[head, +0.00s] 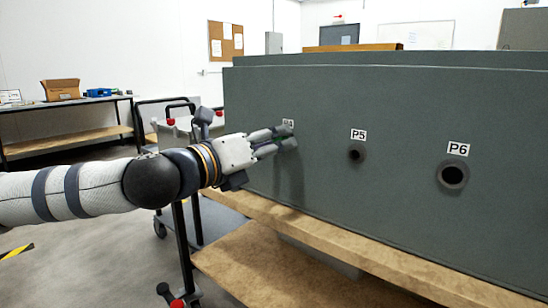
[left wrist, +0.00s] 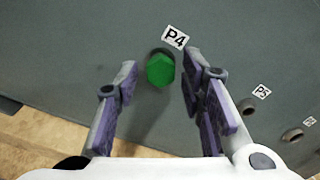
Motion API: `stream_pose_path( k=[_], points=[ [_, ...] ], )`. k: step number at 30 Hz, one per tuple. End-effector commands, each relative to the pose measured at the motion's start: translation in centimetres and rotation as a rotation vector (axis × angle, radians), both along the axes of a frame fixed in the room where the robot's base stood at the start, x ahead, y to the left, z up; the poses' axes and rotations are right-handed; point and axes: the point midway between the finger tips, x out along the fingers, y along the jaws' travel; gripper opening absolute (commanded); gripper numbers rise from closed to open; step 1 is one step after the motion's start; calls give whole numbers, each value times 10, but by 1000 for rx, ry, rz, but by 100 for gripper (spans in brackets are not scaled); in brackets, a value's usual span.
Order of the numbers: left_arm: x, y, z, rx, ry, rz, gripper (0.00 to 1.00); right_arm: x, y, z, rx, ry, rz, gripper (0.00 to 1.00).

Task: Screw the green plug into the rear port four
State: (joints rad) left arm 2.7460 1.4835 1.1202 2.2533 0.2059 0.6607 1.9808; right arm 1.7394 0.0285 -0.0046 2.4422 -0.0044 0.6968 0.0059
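The green plug (left wrist: 161,71) sits at port four, right under the P4 label (left wrist: 175,37), with a dark port rim (left wrist: 160,52) showing behind its upper edge. How deep it sits cannot be seen. My left gripper (head: 288,138) reaches the grey panel at port four. In the left wrist view its two fingers stand on either side of the plug, with a gap on each side. In the head view the fingers hide nearly all of the plug and part of the label. My right gripper is not in view.
Open ports P5 (head: 356,154) and P6 (head: 452,175) lie to the right on the same grey panel (head: 400,205). The cabinet stands on a wooden bench (head: 345,250). A dark cart (head: 160,215) stands behind my left arm.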

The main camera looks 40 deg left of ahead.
Motion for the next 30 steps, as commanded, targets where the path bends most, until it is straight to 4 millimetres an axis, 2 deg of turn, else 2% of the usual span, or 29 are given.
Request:
stream_pose_path(
  k=[4,5,9,14,30],
  points=[
    [0,0,2,3,-3,0,36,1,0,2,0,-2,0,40],
    [0,0,2,4,-2,1,32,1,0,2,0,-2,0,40],
    [0,0,2,6,-2,1,0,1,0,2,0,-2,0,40],
    [0,0,3,32,-4,1,0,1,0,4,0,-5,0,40],
    [0,-3,5,1006,-81,0,0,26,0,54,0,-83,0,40]
  ],
)
